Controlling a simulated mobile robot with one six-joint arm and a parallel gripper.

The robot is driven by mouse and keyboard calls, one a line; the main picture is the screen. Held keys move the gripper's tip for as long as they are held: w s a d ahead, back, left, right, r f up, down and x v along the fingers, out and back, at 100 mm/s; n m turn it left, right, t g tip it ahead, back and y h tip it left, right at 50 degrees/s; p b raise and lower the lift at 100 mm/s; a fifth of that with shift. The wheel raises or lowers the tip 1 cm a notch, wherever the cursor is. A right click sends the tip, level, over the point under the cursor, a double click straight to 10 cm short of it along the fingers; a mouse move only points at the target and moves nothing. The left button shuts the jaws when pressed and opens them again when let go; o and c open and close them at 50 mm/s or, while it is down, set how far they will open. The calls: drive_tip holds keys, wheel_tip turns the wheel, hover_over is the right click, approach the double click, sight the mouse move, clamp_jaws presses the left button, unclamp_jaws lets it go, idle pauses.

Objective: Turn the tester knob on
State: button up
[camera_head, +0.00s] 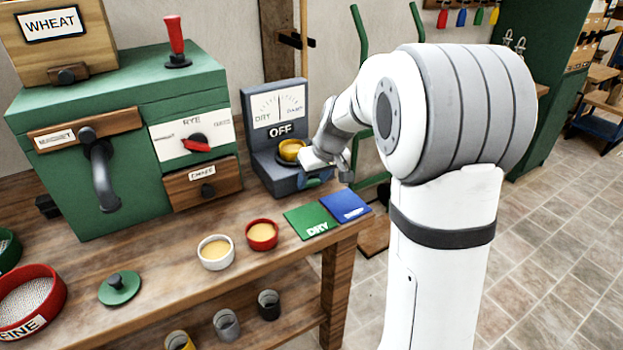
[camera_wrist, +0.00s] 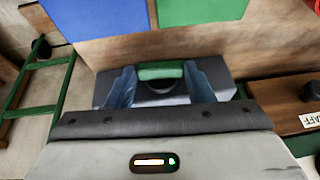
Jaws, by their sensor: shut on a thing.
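The moisture tester (camera_head: 258,165) is a grey box at the back right of the bench. It has a DRY-to-DAMP dial (camera_head: 278,104) and a sign reading OFF (camera_head: 280,131). In the head view my wrist partly covers the tester's right side.
A green mat marked DRY (camera_head: 311,221) and a blue mat (camera_head: 346,206) lie in front of the tester. A red bowl (camera_head: 262,236) and a white bowl (camera_head: 215,252) stand nearby. The green mill (camera_head: 110,130) with a lever and drawers stands left.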

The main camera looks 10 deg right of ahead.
drive_tip(key=y, duration=0.1)
drive_tip(key=y+b, duration=0.1)
drive_tip(key=d+g+y, duration=0.1)
drive_tip(key=shift+w+f+m+b, duration=0.2)
drive_tip(key=shift+f+m+b, duration=0.1)
drive_tip(key=shift+m, duration=0.1)
drive_tip(key=shift+d+f+m+g+y+b, duration=0.15)
drive_tip(key=shift+m+g+y+b, duration=0.1)
drive_tip(key=shift+y, duration=0.9)
drive_tip(key=shift+d+m+g+y+b, duration=0.15)
drive_tip(key=shift+m+g+y+b, duration=0.1)
drive_tip(key=shift+y, duration=0.9)
drive_tip(key=o, duration=1)
drive_tip(key=shift+d, duration=0.1)
